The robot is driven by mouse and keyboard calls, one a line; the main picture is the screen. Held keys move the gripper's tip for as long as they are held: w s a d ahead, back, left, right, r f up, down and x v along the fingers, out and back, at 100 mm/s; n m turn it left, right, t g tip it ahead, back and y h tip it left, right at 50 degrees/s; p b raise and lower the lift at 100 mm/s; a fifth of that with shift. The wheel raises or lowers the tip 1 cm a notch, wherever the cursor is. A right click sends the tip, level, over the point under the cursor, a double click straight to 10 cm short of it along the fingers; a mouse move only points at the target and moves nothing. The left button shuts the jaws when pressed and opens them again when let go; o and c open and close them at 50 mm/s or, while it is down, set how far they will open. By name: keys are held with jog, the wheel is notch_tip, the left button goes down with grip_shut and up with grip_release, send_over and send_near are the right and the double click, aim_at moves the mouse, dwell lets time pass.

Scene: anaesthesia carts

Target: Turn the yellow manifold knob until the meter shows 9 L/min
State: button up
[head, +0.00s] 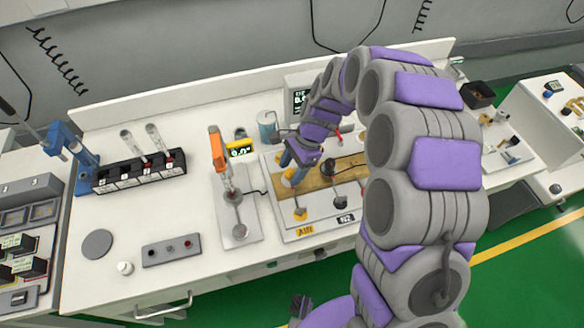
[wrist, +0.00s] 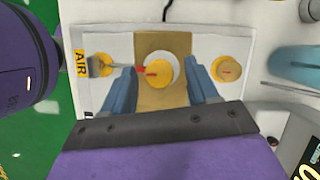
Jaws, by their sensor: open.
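The yellow manifold knob (wrist: 160,73) with a red pointer mark sits on a wooden strip in the wrist view. My gripper (wrist: 162,82) is open, its blue fingers on either side of the knob. I cannot tell whether they touch it. In the head view my gripper (head: 298,163) is over the manifold panel (head: 330,225), hiding part of it.
Another yellow knob (wrist: 227,69) and a yellow fitting with a metal lever (wrist: 100,65) by the AIR label flank the middle knob. A flowmeter stand with an orange top (head: 216,150) is left of the panel. A black rack (head: 140,172) stands further left.

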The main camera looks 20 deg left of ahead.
jog(key=c, duration=1)
jog(key=shift+c, duration=0.2)
jog(key=shift+r, duration=0.1)
